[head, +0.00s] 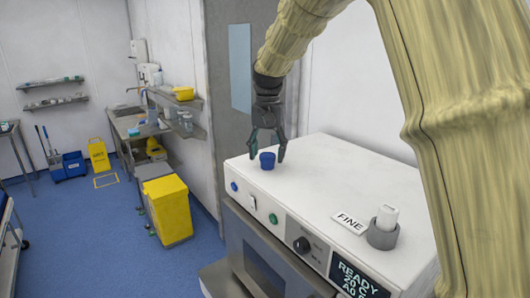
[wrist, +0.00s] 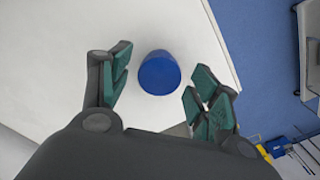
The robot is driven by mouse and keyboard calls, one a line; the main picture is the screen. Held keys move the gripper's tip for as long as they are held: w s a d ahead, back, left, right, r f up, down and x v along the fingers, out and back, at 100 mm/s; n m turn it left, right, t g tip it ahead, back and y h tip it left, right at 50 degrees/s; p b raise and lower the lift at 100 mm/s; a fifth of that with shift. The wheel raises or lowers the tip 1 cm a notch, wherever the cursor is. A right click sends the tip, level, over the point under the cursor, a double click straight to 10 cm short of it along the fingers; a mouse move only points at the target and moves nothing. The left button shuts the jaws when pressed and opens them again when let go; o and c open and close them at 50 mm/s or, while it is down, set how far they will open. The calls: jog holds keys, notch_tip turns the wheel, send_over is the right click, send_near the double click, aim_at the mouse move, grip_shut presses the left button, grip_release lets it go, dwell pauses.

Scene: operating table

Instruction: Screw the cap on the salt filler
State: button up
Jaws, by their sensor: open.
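A small blue cap (head: 267,160) stands on the white top of the machine, near its left end. It also shows in the wrist view (wrist: 159,73), round and seen from above. My gripper (head: 267,152) points down over it, with its fingers open on either side of the cap. In the wrist view my open gripper (wrist: 165,92) has its green finger pads apart from the cap, which lies slightly ahead of them. A grey round collar (head: 382,235) with a white piece (head: 387,216) standing in it, which looks like the salt filler, is at the machine's right front.
The machine's white top (head: 325,175) is clear between the cap and the collar. The front has buttons, a knob (head: 301,245) and a display (head: 358,279). A yellow bin (head: 168,210) stands on the floor to the left.

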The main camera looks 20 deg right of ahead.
jog(key=n, duration=0.6)
jog(key=shift+n, duration=0.4)
jog(key=shift+c, duration=0.4)
jog(key=c, duration=0.9)
jog(key=shift+m, duration=1.8)
jog(key=shift+c, duration=0.3)
jog(key=m, duration=0.3)
